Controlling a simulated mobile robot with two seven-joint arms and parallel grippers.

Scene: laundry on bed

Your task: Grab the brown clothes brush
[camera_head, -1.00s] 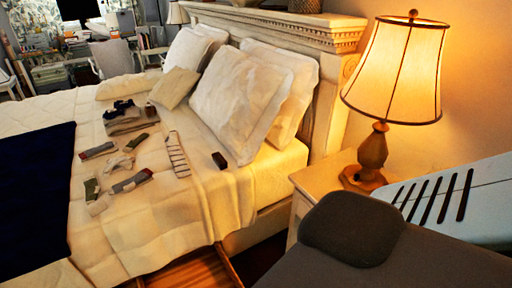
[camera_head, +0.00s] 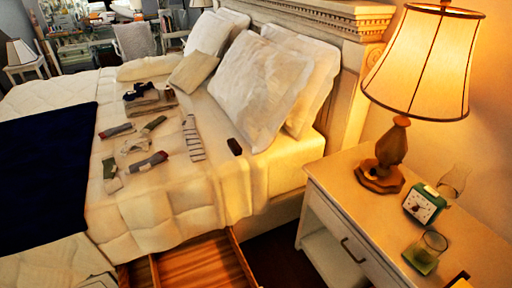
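A small dark brown block (camera_head: 234,146) lies on the bed near its right edge, in front of the large white pillows. It looks like the brown clothes brush, but it is too small in the view to make out bristles. It lies apart from the other items, with bare cover around it.
Folded clothes (camera_head: 148,100), several rolled socks and a striped cloth (camera_head: 193,138) lie left of the brown block. An open wooden drawer (camera_head: 205,262) juts out below the bed. A nightstand (camera_head: 345,215) with a lamp (camera_head: 388,155), green clock (camera_head: 423,204) and glass (camera_head: 424,254) stands right.

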